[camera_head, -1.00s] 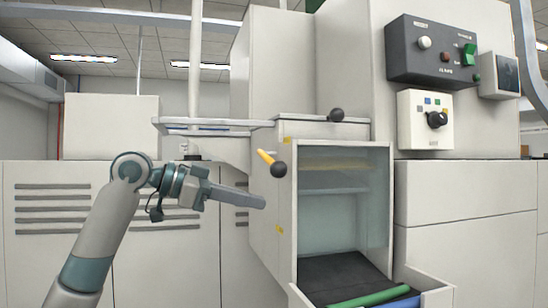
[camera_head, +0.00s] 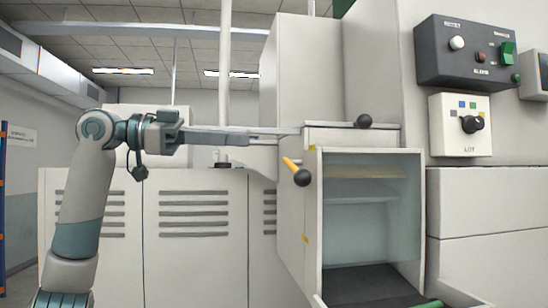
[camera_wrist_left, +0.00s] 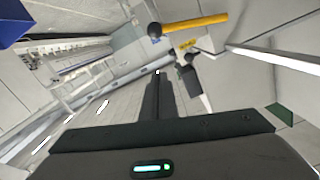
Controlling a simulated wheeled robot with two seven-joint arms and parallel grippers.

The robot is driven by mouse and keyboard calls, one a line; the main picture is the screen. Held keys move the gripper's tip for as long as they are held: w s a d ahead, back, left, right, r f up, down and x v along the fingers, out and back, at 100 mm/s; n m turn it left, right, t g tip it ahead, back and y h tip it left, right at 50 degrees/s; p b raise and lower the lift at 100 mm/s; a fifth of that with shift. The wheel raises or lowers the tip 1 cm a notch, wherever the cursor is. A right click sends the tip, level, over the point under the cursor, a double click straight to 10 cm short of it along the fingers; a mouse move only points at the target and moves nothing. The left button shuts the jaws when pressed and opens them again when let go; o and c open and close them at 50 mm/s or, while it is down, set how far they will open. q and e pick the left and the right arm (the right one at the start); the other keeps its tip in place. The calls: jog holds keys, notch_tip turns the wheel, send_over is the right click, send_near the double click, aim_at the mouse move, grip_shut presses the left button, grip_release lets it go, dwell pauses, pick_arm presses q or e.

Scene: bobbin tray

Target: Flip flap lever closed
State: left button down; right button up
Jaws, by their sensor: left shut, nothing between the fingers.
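A yellow lever (camera_head: 291,165) with a black ball knob (camera_head: 302,178) sits on the left side of the white cabinet, slanting down to the right. In the left wrist view a yellow bar (camera_wrist_left: 198,24) with a black ball at its end shows near the top. My left gripper (camera_head: 246,136) is shut and empty, pointing right, left of the lever and higher in the picture. It overlaps the grey rail behind, so its tip is hard to pick out. In the left wrist view its closed fingers (camera_wrist_left: 157,75) point toward the machine, apart from the yellow bar. My right gripper is out of view.
A second black ball knob (camera_head: 363,121) stands on the cabinet top. The cabinet's glazed opening (camera_head: 372,225) is below. A dark control box (camera_head: 465,52) and a white dial box (camera_head: 460,125) are at right. Louvred panels (camera_head: 195,225) stand behind the arm.

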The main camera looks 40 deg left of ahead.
pick_arm(q)
jog(key=w+d+f+p, duration=0.4)
jog(key=w+d, duration=0.2)
jog(key=w, duration=0.3)
dwell(0.5)
jog(key=shift+a+f, duration=0.1)
jog(key=shift+f, duration=0.05)
